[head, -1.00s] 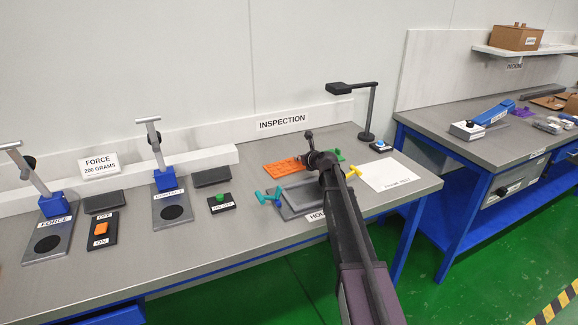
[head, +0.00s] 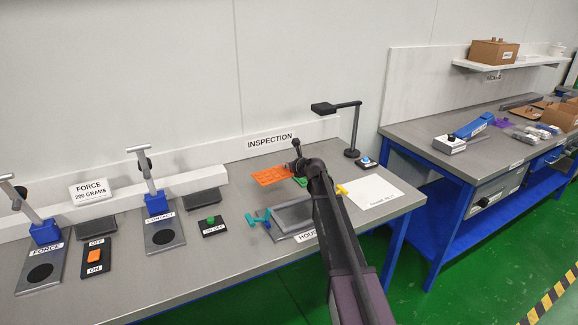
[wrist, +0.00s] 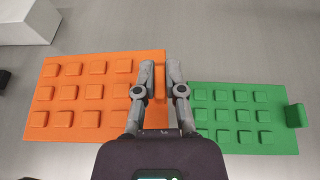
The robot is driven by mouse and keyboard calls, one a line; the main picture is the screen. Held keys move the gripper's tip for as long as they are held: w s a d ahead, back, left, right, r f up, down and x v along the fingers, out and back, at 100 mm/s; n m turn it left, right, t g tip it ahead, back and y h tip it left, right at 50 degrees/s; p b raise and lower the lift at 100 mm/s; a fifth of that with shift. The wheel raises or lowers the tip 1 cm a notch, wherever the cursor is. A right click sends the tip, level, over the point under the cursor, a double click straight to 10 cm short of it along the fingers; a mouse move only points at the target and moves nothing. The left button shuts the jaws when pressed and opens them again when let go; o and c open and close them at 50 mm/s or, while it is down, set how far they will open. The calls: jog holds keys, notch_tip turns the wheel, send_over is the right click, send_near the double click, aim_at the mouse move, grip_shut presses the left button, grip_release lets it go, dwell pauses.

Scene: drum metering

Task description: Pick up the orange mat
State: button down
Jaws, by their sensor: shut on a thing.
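The orange mat (wrist: 85,95) is a flat rectangle with rows of raised square pads and an upright tab at its right edge. In the head view it (head: 271,175) shows at the back of the inspection bench, left of my wrist. My gripper (wrist: 171,68) is shut on the tab of the orange mat, one finger on each side. I cannot tell whether the mat is clear of the bench.
A green mat (wrist: 240,118) with a similar tab lies just right of the gripper. A grey tray (head: 293,215), teal-handled tool (head: 258,217) and white sheet (head: 372,195) are nearby on the bench. A lamp-like stand (head: 352,130) rises behind.

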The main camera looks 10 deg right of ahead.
jog(key=shift+r+p, duration=1.75)
jog(key=shift+r, duration=0.35)
jog(key=shift+d, duration=0.1)
jog(key=shift+s+d, duration=0.1)
jog(key=shift+d, duration=0.5)
jog(key=shift+s, duration=0.1)
